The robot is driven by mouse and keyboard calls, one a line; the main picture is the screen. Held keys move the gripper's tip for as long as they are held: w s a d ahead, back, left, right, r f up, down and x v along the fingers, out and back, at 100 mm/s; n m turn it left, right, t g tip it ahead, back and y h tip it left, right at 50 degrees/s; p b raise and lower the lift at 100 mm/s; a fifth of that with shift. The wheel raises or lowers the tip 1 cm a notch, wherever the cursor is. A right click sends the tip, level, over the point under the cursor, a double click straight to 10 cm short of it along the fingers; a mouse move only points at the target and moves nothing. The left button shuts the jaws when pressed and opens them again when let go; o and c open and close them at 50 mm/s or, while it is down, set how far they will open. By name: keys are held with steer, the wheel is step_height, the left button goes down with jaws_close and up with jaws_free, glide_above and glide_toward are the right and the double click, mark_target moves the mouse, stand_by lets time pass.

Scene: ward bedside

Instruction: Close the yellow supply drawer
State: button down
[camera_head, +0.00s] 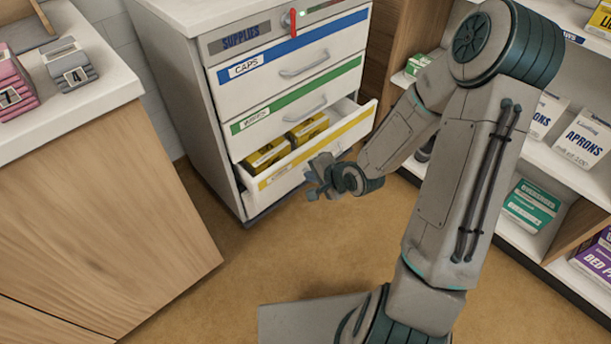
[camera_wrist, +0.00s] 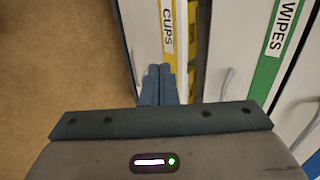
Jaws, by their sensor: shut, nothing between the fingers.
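The yellow-striped supply drawer (camera_head: 352,126), labelled CUPS, stands partly open below the green-striped drawer of the white cabinet. Yellow boxes (camera_head: 267,156) show inside it. In the wrist view its yellow front strip (camera_wrist: 168,38) runs just beyond my fingers, with the boxes (camera_wrist: 191,45) to its right. My gripper (camera_head: 317,177) is in front of the drawer face, near its middle, and hides part of the strip. In the wrist view its fingers (camera_wrist: 158,85) are together and empty. I cannot tell whether they touch the drawer front.
The blue-striped drawer (camera_head: 292,68) and green-striped drawer (camera_head: 293,107) above are closed. A wooden counter (camera_head: 100,220) stands at the left. Shelves with boxes of aprons (camera_head: 582,138) stand at the right. The floor (camera_head: 235,285) before the cabinet is clear.

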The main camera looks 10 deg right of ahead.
mark_target(282, 168)
steer(key=b+x, duration=0.1)
steer(key=x, duration=0.2)
steer(key=b+x, duration=0.2)
steer(key=x, duration=0.2)
steer(key=w+r+b+x, duration=0.1)
steer(key=x, duration=0.2)
steer(key=shift+w+a, duration=0.15)
steer(key=shift+a, duration=0.25)
steer(key=shift+w+a+b, duration=0.35)
steer(key=shift+w, duration=0.2)
steer(key=shift+a, duration=0.1)
steer(key=shift+w+a, duration=0.7)
steer(key=shift+w, duration=0.3)
steer(key=shift+w+a, duration=0.7)
steer(key=shift+w, duration=0.3)
